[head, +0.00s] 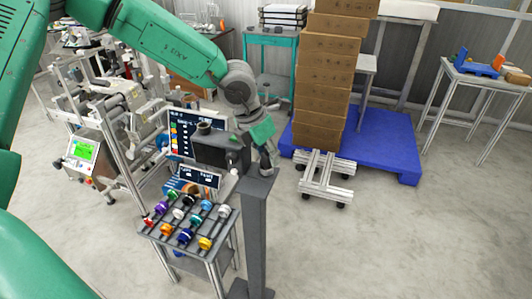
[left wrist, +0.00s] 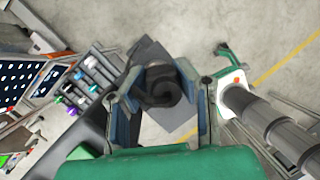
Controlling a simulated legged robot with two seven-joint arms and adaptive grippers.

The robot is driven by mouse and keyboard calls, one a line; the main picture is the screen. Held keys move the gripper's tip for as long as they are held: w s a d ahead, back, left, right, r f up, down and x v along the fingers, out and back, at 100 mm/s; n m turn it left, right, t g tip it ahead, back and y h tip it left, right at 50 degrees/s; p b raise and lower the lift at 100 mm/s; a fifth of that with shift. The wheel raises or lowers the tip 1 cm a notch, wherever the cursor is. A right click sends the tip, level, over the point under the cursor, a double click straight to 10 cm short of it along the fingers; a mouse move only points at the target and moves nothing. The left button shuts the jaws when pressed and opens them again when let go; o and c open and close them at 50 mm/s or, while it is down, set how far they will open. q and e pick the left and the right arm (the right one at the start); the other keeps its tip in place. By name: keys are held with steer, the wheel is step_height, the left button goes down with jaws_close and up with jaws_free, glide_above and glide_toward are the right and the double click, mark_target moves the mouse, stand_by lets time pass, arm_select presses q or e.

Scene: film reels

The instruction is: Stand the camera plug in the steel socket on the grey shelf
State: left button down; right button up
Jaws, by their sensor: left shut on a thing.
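My left gripper (head: 264,163) is shut on a dark round thing, apparently the camera plug (left wrist: 162,88), seen end-on between the fingers in the left wrist view. In the head view the plug is mostly hidden by the gripper, which is just above the top of a grey post (head: 256,215). A dark grey plate (left wrist: 150,52) lies beyond the plug in the left wrist view. I cannot tell whether the plug touches it. I cannot make out the steel socket or tell which surface is the grey shelf. My right gripper is not in view.
Left of the post, a grey rack (head: 222,240) carries several coloured plugs. A black box (head: 209,150) and screens stand close behind it. Stacked cartons (head: 325,75) on a blue pallet (head: 380,140) and a low wheeled frame (head: 326,178) are to the right. The front-right floor is clear.

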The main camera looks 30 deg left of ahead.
arm_select(q)
steer(key=shift+s+d+f+p, duration=0.15)
steer(key=shift+s+f+p, duration=0.15)
steer(key=shift+f+p, duration=0.1)
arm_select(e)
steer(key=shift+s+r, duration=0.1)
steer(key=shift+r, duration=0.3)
arm_select(q)
steer(key=shift+f+h, duration=0.2)
steer(key=shift+h, duration=0.1)
steer(key=c, duration=1.5)
jaws_free()
steer(key=o, duration=0.3)
steer(key=shift+w+d, duration=0.1)
steer(key=shift+w, duration=0.05)
steer(key=shift+w+d+r, duration=0.1)
steer(key=shift+w+d, duration=0.1)
steer(key=shift+a, duration=0.1)
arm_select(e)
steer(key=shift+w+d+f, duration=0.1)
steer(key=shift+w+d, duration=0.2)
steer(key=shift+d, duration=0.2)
arm_select(q)
steer(key=shift+a, duration=0.15)
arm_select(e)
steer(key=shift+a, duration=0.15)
